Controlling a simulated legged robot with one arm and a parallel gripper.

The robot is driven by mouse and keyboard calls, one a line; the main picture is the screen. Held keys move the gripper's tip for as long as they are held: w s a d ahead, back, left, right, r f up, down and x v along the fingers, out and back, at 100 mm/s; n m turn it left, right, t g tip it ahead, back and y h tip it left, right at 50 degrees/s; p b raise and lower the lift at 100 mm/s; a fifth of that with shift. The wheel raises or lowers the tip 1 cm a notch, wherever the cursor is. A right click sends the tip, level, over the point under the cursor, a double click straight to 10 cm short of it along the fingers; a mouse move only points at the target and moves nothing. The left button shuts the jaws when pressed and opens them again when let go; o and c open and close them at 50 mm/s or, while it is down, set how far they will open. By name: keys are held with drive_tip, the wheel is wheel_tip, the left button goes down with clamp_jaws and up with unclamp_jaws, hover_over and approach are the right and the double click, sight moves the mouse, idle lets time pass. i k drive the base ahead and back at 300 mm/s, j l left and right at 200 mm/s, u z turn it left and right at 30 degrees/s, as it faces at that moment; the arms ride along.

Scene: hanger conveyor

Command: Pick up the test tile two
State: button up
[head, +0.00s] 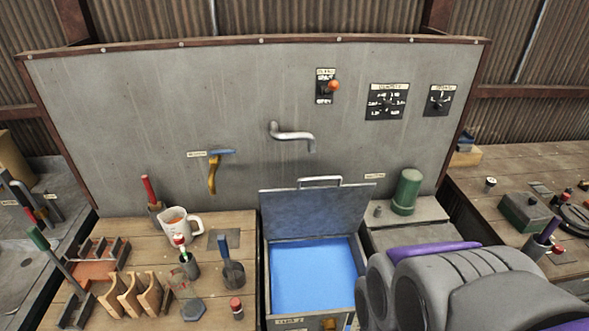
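Several tan upright curved pieces stand in a row on the wooden bench at the lower left of the head view: a left one (112,303), a middle one (132,294) and a right one (155,289). They look like test tiles, but no number is readable, so I cannot tell which is tile two. They stand apart from my arm, whose grey links with purple parts fill the lower right. My gripper's fingers are not visible.
Around the tan pieces are a metal rack (98,250), a white mug (180,222), a brush in a dark holder (232,272) and a small red-capped bottle (236,308). An open-lidded basin (355,300) with blue inside lies between bench and arm. A green canister (407,192) stands right.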

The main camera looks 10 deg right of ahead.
sight(134, 307)
drive_tip(key=u, duration=1.6)
drive_tip(key=i+j+z, duration=0.15)
drive_tip(key=i+j, duration=0.1)
drive_tip(key=j, duration=0.1)
